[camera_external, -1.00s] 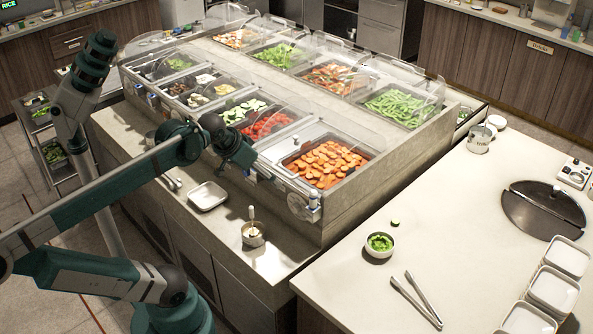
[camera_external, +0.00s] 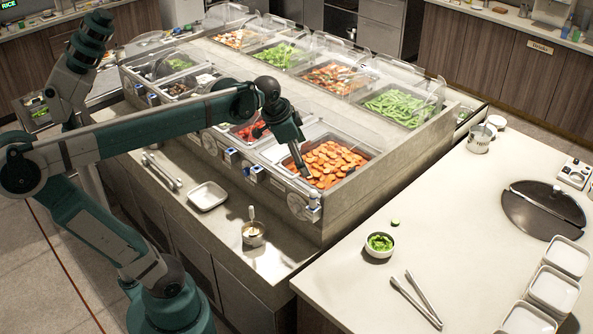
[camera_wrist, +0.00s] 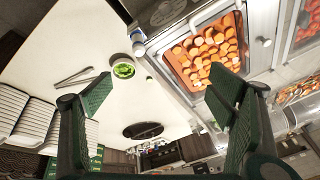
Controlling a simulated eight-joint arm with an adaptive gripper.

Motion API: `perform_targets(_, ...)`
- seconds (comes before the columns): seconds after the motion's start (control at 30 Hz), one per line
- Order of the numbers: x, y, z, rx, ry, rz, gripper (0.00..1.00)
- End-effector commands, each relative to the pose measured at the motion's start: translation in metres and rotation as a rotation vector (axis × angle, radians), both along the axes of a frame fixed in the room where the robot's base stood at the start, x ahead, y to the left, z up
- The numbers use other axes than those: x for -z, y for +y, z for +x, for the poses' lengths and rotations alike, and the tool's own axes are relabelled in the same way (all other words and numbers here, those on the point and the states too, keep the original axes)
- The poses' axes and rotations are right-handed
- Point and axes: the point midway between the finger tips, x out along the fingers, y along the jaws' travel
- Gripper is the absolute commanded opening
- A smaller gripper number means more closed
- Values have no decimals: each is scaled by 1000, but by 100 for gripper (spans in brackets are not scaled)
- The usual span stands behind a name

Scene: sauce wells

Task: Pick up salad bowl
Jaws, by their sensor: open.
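The salad bowl (camera_external: 380,245), a small white bowl with green leaves inside, stands upright on the pale counter to the right of the food bar. It also shows in the wrist view (camera_wrist: 123,69), above and between my fingers. My gripper (camera_external: 303,172) is over the front edge of the carrot pan, up and to the left of the bowl and well apart from it. In the wrist view my gripper (camera_wrist: 160,95) has its two green fingers spread wide with nothing between them.
White square dishes (camera_external: 553,290) stand at the right. The carrot pan (camera_external: 330,163) and its raised bar edge lie beneath my gripper. The counter around the bowl is mostly clear.

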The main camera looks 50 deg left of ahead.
Motion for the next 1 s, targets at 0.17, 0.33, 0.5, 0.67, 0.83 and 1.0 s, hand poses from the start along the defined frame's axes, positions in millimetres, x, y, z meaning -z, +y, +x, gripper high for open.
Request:
perform_targets(0.17,-8,-20,26,115,36,42,82)
perform_targets(0.33,-10,-39,48,225,70,79,82)
perform_targets(0.5,-11,-59,69,337,102,115,82)
perform_targets(0.67,-9,-80,89,443,132,145,82)
perform_targets(0.83,-5,-102,108,556,163,176,82)
perform_targets(1.0,1,-126,127,671,194,204,82)
